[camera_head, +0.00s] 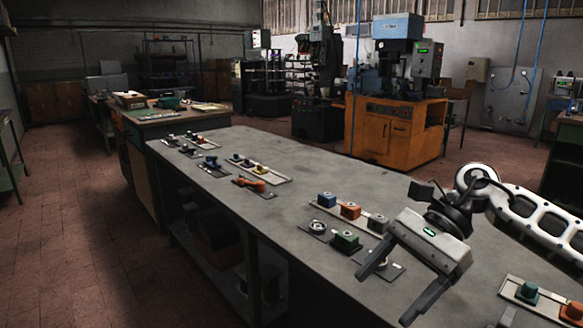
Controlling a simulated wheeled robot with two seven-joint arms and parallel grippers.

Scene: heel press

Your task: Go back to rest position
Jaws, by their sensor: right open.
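My right gripper (384,297) hangs over the near part of the grey workbench (300,165), at the lower right. Its two dark fingers are spread apart with nothing between them. My white right arm comes in from the right edge. The green block (346,241) on a dark plate is just left of the gripper, and a gap seems to separate them. The gripper hides part of the bench and of the plate behind it. My left gripper is not in view.
A tray near the gripper holds a blue block (327,199) and an orange block (350,210). Another tray with a green block (527,290) lies at the lower right. An orange lever device (250,184) sits mid-bench. The orange machine cabinet (385,140) stands behind. Red floor on the left is clear.

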